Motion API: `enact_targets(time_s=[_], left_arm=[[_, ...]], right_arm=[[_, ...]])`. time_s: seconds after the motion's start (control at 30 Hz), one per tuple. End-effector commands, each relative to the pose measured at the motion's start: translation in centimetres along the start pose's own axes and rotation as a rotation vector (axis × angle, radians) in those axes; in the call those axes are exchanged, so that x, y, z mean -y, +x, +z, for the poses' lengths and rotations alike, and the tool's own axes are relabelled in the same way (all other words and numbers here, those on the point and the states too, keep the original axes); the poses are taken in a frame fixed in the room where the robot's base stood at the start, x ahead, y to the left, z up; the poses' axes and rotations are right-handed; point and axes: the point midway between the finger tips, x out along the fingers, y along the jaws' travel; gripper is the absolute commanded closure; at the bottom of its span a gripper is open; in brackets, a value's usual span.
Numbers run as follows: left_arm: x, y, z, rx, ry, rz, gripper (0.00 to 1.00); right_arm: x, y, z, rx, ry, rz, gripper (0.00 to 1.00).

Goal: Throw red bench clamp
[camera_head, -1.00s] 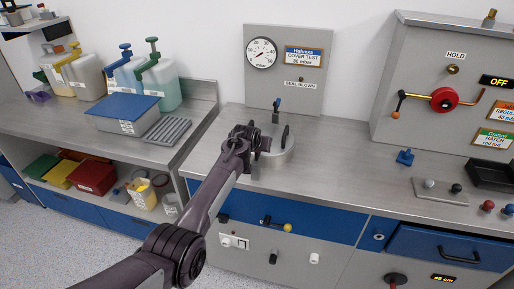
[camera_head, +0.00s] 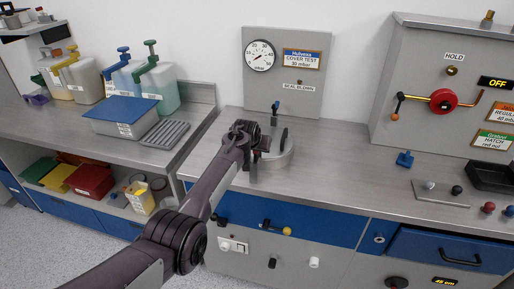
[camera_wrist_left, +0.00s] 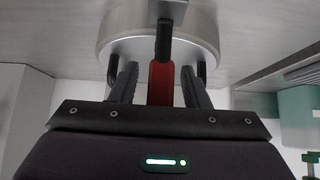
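The red bench clamp (camera_wrist_left: 160,84) shows in the left wrist view as a red bar at the side of a round metal drum (camera_wrist_left: 118,32). My left gripper (camera_wrist_left: 158,88) has its two dark fingers apart, one on each side of the red bar, with small gaps visible. A dark upright bar (camera_wrist_left: 164,38) stands in front of the drum, above the red bar. In the head view, my left gripper (camera_head: 252,138) is at the left side of the drum (camera_head: 272,174) and hides the red clamp. My right gripper is not in view.
A blue-tipped lever (camera_head: 274,112) and a dark upright handle (camera_head: 284,139) stand at the drum. A gauge panel (camera_head: 283,85) is behind it. The bench to the right is clear up to a blue knob (camera_head: 405,159). Jugs (camera_head: 158,87) stand at the left.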

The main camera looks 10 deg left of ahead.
Motion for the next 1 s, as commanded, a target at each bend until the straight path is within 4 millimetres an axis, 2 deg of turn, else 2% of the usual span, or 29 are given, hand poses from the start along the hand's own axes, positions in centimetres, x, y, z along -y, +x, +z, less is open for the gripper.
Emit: enact_targets(time_s=[0.27,0.43,0.6,1.0], left_arm=[[0.0,-0.1,0.0,-0.001,0.000,0.000,0.58],[0.0,-0.8,-0.1,-0.002,0.000,-0.001,0.58],[0.0,-2.6,0.0,-0.002,-0.001,0.000,0.58],[0.0,-7.0,0.1,-0.001,0.001,0.000,0.58]], right_arm=[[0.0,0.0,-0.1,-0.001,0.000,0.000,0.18],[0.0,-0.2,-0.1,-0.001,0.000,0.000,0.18],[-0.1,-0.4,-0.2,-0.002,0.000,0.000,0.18],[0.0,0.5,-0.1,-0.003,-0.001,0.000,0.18]])
